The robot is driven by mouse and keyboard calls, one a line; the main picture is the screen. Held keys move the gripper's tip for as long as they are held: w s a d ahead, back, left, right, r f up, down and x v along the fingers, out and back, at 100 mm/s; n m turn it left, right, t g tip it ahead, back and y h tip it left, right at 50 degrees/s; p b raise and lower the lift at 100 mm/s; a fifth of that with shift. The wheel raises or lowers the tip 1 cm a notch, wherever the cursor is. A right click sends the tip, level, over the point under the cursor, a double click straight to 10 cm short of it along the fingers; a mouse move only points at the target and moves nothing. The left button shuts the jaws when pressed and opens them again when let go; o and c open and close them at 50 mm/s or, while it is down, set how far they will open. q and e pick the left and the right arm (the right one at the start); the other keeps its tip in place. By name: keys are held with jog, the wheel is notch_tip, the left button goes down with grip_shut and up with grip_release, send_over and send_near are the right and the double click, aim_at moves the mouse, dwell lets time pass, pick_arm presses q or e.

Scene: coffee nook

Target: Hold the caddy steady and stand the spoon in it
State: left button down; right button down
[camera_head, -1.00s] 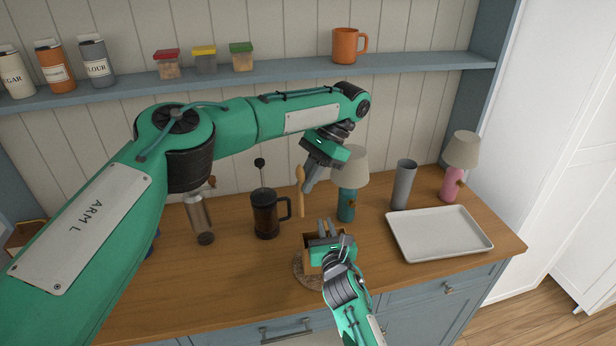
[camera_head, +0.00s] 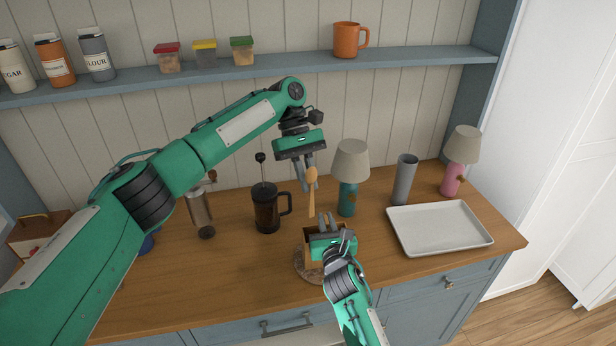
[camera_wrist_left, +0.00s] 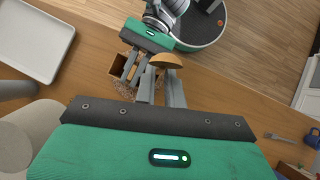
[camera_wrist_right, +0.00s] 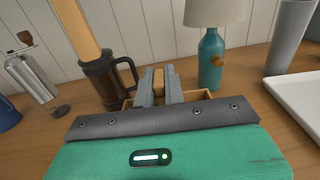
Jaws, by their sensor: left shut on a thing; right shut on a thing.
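The wooden spoon (camera_head: 311,198) hangs near upright, bowl up and handle down, in my left gripper (camera_head: 307,186), which is shut on it near the bowl. The bowl also shows in the left wrist view (camera_wrist_left: 167,61), and part of the handle in the right wrist view (camera_wrist_right: 76,28). The caddy (camera_head: 308,246) is an open wooden box.
The caddy stands on a round mat (camera_head: 299,272). A French press (camera_head: 266,212) is to its left, a teal lamp (camera_head: 348,198) behind to the right. A grey cup (camera_head: 404,180) and a white tray (camera_head: 438,228) are further right.

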pick_arm(q)
jog(key=n, duration=0.1)
jog(key=n+t+h, duration=0.1)
jog(key=n, duration=0.1)
jog(key=shift+a+f+h, duration=0.15)
jog(key=shift+f+h, duration=0.1)
jog(key=shift+h, duration=0.05)
notch_tip(320, 180, down, 14)
jog(key=n+t+h, duration=0.1)
jog(key=n+t, duration=0.5)
jog(key=n, duration=0.6)
jog(key=shift+r+t, duration=0.25)
jog(key=shift+t, duration=0.15)
dwell(0.4)
jog(key=c, duration=1.4)
grip_release()
